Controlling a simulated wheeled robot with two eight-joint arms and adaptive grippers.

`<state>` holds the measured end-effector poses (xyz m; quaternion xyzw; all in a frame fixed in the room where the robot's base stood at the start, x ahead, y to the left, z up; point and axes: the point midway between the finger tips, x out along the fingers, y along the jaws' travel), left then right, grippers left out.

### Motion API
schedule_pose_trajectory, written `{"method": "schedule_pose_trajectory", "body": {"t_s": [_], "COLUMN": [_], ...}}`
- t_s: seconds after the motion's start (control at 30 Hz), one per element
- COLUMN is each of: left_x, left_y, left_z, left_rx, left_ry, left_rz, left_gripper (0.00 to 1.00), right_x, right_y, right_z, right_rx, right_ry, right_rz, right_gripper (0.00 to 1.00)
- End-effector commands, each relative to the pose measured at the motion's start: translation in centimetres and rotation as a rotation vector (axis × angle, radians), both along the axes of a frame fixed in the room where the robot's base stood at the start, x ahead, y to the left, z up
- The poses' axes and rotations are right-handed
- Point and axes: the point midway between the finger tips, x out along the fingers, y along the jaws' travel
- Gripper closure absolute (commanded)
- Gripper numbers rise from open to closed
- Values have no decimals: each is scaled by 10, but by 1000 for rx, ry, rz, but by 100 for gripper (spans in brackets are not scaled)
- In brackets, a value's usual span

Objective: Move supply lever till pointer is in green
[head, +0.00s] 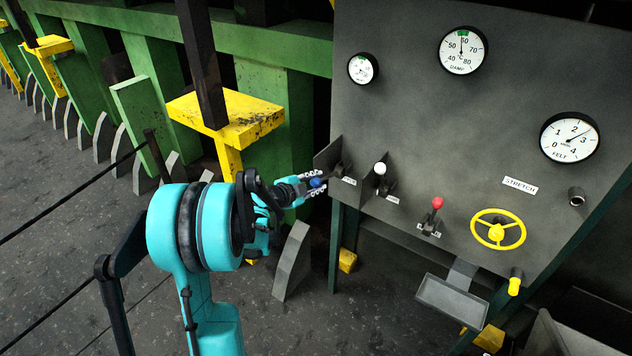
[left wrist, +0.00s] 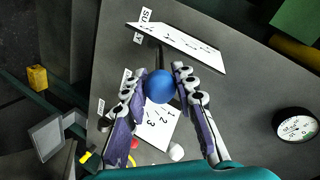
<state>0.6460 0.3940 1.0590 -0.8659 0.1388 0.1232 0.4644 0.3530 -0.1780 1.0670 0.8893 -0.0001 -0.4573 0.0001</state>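The supply lever has a blue ball knob (left wrist: 159,86) on a dark stem beside a white scale plate marked SUPPLY in the left wrist view. In the head view the blue knob (head: 316,182) is at the panel's left edge. My left gripper (head: 314,183) has its fingers on either side of the knob; they look apart, and firm contact is not clear. A small gauge (head: 362,68) has green at its top; its pointer is too small to read. The DAMP gauge (head: 462,50) has green at its top, with its pointer up near it. My right gripper is not in view.
A white-knobbed lever (head: 380,168) and a red-knobbed lever (head: 437,203) stand to the right on the grey panel (head: 450,130). A yellow handwheel (head: 497,229) and the FELT gauge (head: 569,137) are further right. A yellow-topped post (head: 228,118) stands left of the panel.

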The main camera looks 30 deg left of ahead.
Motion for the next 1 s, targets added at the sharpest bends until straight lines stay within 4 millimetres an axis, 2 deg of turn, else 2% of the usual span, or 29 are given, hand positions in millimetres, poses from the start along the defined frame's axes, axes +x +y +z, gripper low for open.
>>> {"method": "schedule_pose_trajectory", "body": {"t_s": [0.03,0.07,0.47,0.57,0.8,1.0], "left_x": [0,0,-2,-10,-46,-68], "left_y": [0,0,1,3,7,10], "left_z": [0,0,1,4,17,25], "left_rx": [1,1,0,0,0,0], "left_ry": [1,0,0,0,0,1], "left_rz": [-1,0,1,3,3,1], "left_gripper": [58,52,52,52,52,52], "right_x": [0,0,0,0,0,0], "right_y": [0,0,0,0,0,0], "right_z": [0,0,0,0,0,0], "right_rx": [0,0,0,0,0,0], "right_ry": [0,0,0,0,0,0], "right_rz": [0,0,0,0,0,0], "right_gripper": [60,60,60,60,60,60]}}
